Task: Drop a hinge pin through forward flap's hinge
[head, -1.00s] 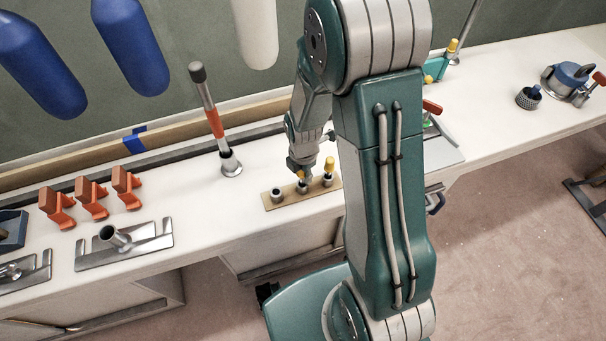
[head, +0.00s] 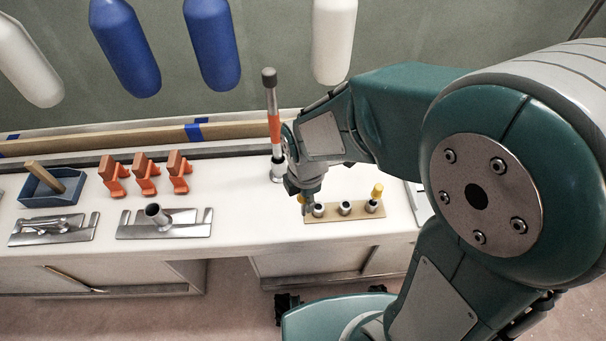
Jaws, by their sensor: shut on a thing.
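My gripper (head: 305,200) hangs just over the left end of a tan pin rack (head: 331,219). It is shut on a hinge pin with a yellow head (head: 301,199), mostly hidden by the fingers. The rack has several metal sockets. Another yellow-headed pin (head: 377,191) stands in its right socket; the middle socket (head: 345,207) looks empty. To the left, a notched metal plate (head: 190,230) carries a short, tilted open tube (head: 156,214). A second metal plate (head: 75,236) with a grey piece lies farther left. I cannot tell which one is the forward flap's hinge.
A post with an orange band (head: 274,125) stands behind my gripper. Several orange clamps (head: 147,180) and a blue box with a wooden handle (head: 50,194) are along the back left. Blue and white fenders (head: 210,45) hang above. The counter between tube plate and rack is clear.

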